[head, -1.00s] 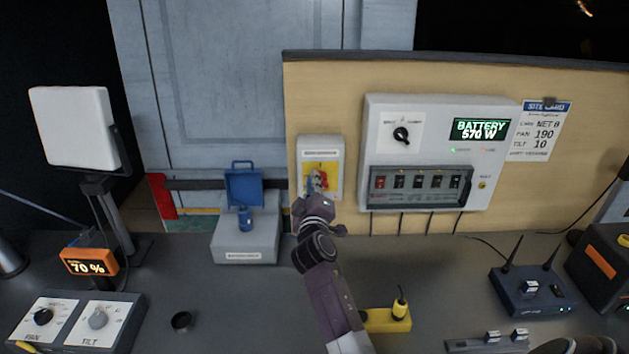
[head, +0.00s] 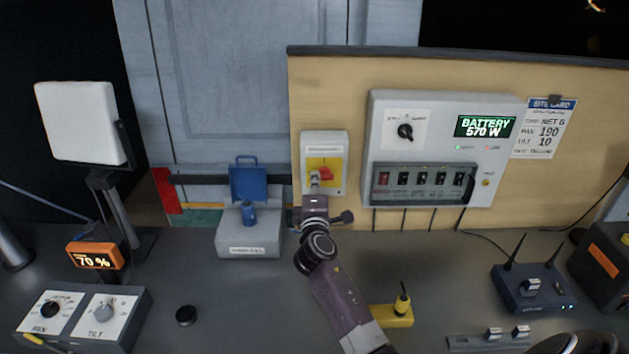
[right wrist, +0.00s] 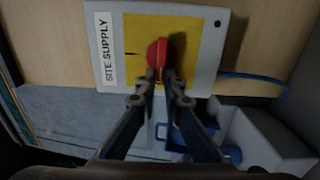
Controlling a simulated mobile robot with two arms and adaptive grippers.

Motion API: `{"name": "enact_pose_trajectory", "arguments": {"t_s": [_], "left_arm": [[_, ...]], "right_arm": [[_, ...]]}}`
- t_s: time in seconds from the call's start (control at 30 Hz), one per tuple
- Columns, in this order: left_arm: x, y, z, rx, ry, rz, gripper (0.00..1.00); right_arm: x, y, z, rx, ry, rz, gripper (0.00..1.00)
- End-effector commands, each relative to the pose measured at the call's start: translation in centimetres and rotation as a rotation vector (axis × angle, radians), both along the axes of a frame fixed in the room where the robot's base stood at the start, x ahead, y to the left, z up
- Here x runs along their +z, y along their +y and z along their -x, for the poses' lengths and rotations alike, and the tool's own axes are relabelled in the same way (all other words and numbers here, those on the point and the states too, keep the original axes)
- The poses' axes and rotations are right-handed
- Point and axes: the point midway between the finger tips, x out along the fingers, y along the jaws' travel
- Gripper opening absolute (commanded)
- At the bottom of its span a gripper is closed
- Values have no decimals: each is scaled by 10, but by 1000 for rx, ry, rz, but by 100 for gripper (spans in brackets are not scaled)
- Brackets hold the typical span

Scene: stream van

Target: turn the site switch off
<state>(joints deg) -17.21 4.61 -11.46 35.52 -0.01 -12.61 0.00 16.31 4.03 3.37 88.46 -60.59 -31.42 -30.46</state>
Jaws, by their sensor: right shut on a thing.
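The site switch is a pale box (head: 309,150) on the wood panel, with a yellow plate (head: 314,165) and a red knob (head: 326,173). In the right wrist view its label reads SITE SUPPLY, and the red knob (right wrist: 160,54) sits at the fingertips. My right gripper (head: 315,182) is at the front of the switch, shut on the red knob; its fingers (right wrist: 162,82) reach it from the handle's end. The fingers hide part of the plate in the head view, and I cannot read the knob's position marks. My left gripper is not in view.
To the right is the battery panel (head: 440,107) with a row of breakers. A yellow block (head: 396,319) lies by my right forearm.

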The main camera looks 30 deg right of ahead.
Motion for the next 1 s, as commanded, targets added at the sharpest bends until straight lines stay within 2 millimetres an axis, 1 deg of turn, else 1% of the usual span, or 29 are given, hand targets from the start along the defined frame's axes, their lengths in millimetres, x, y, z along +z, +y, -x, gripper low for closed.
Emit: {"name": "enact_pose_trajectory", "arguments": {"t_s": [0.03, 0.43, 0.47, 0.5, 0.7, 0.73, 1.0], "left_arm": [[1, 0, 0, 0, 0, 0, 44], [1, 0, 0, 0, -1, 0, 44], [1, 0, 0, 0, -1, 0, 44], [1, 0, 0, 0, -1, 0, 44], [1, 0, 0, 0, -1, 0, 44], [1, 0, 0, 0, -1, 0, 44], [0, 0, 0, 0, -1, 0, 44]], "right_arm": [[10, -5, -1, -6, -12, 15, 0], [11, -5, 0, -7, -9, 20, 0], [11, -5, 0, -7, -9, 20, 10], [11, -5, 0, -7, -9, 20, 14], [8, -6, 0, -8, -6, 17, 36], [8, -5, 0, -8, -5, 16, 39], [4, -4, 0, -6, -1, 12, 39]]}}
